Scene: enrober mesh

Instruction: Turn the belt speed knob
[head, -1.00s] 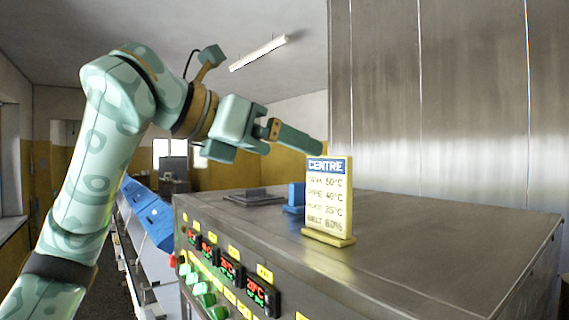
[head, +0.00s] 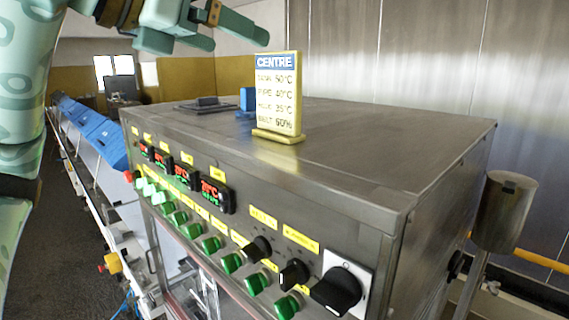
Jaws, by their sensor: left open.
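Three black knobs sit at the right end of the steel cabinet's (head: 360,170) front panel in the head view: a small left knob (head: 258,249), a small middle knob (head: 294,273) and a larger right knob (head: 337,291) on a pale square plate. The yellow labels above them are too blurred to read surely, so I cannot tell which is the belt speed knob. My left gripper (head: 240,42) is open and empty, at the top left, above the cabinet and well away from the knobs. My right gripper is out of view.
A yellow sign (head: 278,97) headed CENTRE stands on the cabinet top and reads belt 60%. Red and green displays (head: 215,193) and rows of green buttons (head: 211,245) lie left of the knobs. A steel cylinder (head: 503,211) stands at right. A conveyor runs along the left.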

